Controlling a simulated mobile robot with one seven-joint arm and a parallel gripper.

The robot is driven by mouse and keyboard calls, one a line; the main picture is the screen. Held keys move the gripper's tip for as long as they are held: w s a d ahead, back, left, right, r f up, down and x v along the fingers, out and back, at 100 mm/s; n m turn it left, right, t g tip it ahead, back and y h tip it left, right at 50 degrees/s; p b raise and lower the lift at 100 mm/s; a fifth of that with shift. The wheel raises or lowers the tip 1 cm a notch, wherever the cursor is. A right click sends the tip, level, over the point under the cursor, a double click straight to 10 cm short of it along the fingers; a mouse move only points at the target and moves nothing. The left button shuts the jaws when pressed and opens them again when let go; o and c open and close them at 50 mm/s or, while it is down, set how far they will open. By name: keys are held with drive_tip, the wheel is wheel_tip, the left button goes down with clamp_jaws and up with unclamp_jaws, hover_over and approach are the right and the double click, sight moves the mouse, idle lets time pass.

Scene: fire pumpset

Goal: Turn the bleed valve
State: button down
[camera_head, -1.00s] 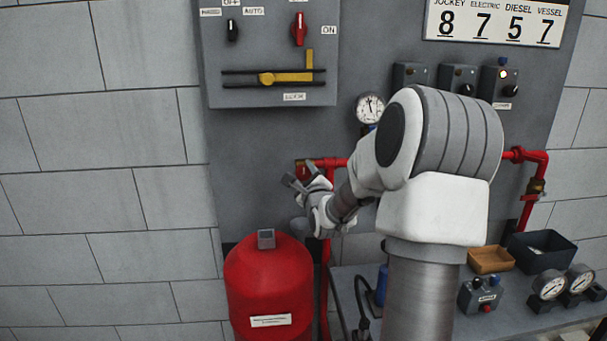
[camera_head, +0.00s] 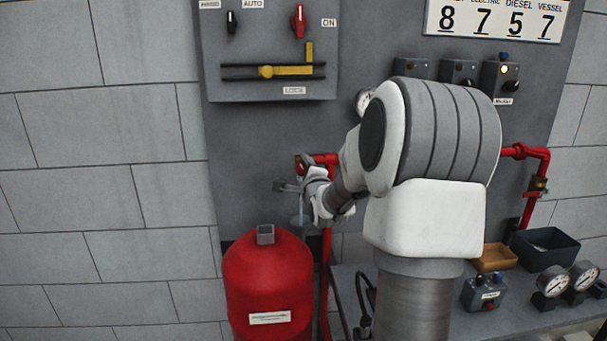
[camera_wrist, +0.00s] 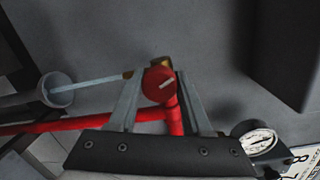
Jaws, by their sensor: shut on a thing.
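The bleed valve shows in the wrist view as a round red knob (camera_wrist: 158,85) with a pale line slanting up to the right. Brass fitting shows behind it. My gripper (camera_wrist: 159,78) has one finger on each side of the knob and is shut on it. In the head view my gripper (camera_head: 287,187) is at the left end of the red pipe, by the brass fitting (camera_head: 301,164); the arm hides part of the pipe. A pale blue streak like water (camera_wrist: 100,82) runs from the fitting to a pale cup-shaped funnel (camera_wrist: 56,89).
A red tank (camera_head: 268,285) stands below my gripper. A grey switch panel (camera_head: 270,88) is above. A pressure gauge (camera_wrist: 257,140) is near my right finger. A bench (camera_head: 420,320) with gauges and trays is at lower right.

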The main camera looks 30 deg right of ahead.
drive_tip(key=n+b, duration=0.2)
drive_tip(key=n, duration=0.1)
drive_tip(key=n+b, duration=0.2)
drive_tip(key=n, duration=0.1)
drive_tip(key=shift+a+f+g, duration=0.1)
drive_tip(key=shift+f+g, duration=0.1)
drive_tip(key=shift+g, duration=0.1)
drive_tip(key=n+b, duration=0.3)
drive_tip(key=shift+f+h, duration=0.1)
drive_tip(key=shift+h, duration=0.2)
drive_tip(key=n+b, duration=0.3)
drive_tip(key=shift+n+g+h, duration=0.3)
drive_tip(key=shift+n, duration=0.1)
drive_tip(key=n+b, duration=0.1)
drive_tip(key=n, duration=0.3)
drive_tip(key=shift+r+h+b, duration=0.2)
drive_tip(key=shift+h+b, duration=0.1)
drive_tip(key=shift+b, duration=0.1)
drive_tip(key=n+h+p, duration=0.1)
drive_tip(key=n, duration=0.4)
drive_tip(key=shift+n, duration=0.4)
drive_tip(key=shift+r, duration=0.1)
drive_tip(key=shift+c, duration=1.8)
unclamp_jaws()
